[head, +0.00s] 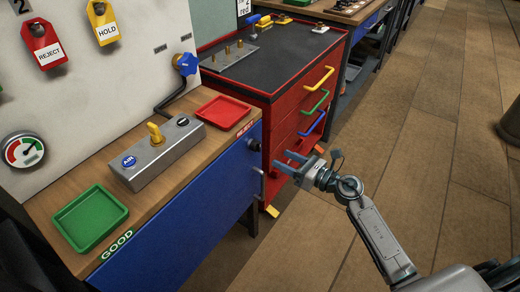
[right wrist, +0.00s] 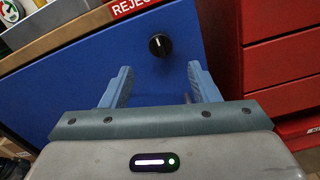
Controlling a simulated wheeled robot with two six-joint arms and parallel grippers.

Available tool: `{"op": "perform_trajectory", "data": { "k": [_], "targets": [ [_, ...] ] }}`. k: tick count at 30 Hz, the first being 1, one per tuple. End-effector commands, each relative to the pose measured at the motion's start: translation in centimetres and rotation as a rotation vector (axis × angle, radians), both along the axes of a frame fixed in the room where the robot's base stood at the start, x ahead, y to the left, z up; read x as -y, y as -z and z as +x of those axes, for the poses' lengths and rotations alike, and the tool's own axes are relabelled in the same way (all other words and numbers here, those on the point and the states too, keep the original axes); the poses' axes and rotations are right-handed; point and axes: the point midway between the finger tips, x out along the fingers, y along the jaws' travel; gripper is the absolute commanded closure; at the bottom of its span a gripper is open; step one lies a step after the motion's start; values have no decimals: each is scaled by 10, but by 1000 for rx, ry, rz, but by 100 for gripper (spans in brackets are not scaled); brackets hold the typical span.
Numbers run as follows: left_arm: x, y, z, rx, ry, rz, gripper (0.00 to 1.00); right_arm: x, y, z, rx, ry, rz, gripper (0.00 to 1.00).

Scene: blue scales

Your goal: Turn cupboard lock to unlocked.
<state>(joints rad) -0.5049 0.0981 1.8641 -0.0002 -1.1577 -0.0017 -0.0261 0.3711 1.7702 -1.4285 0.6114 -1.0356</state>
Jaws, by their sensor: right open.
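The cupboard lock is a small round black knob (right wrist: 160,45) with a pale mark on its face, in the right wrist view. It sits on the blue cupboard front (right wrist: 70,85), and in the head view the knob (head: 254,144) is near the front's upper right corner. My right gripper (head: 283,160) is open and empty, its blue fingers pointing at the cupboard front. In the right wrist view the knob lies beyond and between the fingertips (right wrist: 158,80), apart from them. A metal handle (head: 262,184) is below the knob. My left gripper is not in view.
On the wooden top are a green tray (head: 112,219), a red tray (head: 224,113) and a metal box (head: 157,152) with a yellow switch. A red drawer cabinet (head: 283,125) with coloured handles stands right beside the cupboard. The floor (head: 440,150) to the right is clear.

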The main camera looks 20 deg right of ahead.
Motion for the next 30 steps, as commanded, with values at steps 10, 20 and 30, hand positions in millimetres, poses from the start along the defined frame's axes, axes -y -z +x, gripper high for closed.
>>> {"op": "perform_trajectory", "data": {
  "k": [10,20,30],
  "targets": [
    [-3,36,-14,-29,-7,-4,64,-40,-3,52,-3,3,11,45],
    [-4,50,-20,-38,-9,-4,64,-59,-1,76,-4,5,8,45],
    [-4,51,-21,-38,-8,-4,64,-60,0,77,-5,4,8,58]
  ]
}}
